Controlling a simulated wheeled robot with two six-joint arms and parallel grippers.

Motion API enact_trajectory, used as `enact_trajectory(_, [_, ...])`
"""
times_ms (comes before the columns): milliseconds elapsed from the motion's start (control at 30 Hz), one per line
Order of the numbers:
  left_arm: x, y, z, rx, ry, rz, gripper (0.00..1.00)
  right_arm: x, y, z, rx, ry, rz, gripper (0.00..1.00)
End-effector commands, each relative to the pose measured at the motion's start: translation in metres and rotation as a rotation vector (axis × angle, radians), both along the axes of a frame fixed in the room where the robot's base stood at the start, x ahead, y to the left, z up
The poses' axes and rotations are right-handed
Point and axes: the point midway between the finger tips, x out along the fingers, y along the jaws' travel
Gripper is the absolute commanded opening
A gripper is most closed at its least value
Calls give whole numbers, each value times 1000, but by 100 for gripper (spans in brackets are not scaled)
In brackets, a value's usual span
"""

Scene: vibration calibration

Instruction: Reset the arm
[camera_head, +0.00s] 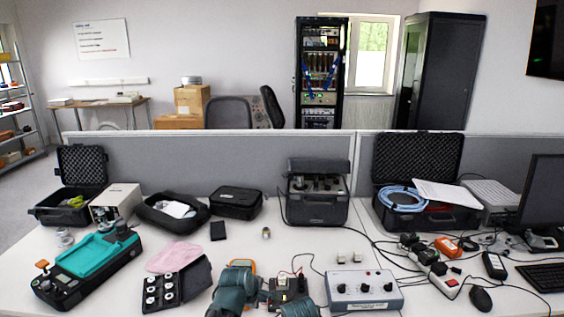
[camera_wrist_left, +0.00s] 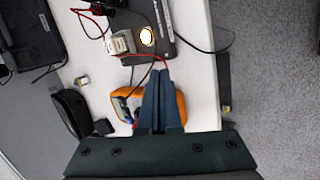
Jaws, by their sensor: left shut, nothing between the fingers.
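My left gripper (camera_head: 238,277) is dark green and is over the front middle of the table. Its two fingers (camera_wrist_left: 160,74) are shut together and empty in the left wrist view. Below and behind them is an orange multimeter (camera_wrist_left: 119,108), partly hidden by the fingers; I cannot tell if they touch it. A dark green ribbed part (camera_head: 300,308) at the bottom edge of the head view may be my right gripper; its fingers cannot be made out.
A black box (camera_head: 285,284) with red wires stands just right of my left gripper. A grey knob box (camera_head: 363,291), a foam-lined weight case (camera_head: 163,290) and a teal device (camera_head: 95,255) surround this spot. Open black cases line the back. Cables cross the right side.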

Motion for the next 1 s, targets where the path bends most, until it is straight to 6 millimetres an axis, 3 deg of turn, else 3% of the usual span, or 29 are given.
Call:
enact_trajectory(100, [-33, 28, -13, 194, 46, -248, 0, 0, 0, 0, 0, 0, 0, 50])
enact_trajectory(300, [-82, 67, -27, 431, 134, -676, 0, 0, 0, 0, 0, 0, 0, 50])
enact_trajectory(767, [-151, 113, -36, 599, 252, -1286, 0, 0, 0, 0, 0, 0, 0, 50])
enact_trajectory(1000, [-171, 63, 7, 629, 281, -1437, 0, 0, 0, 44, 0, 0, 0, 50])
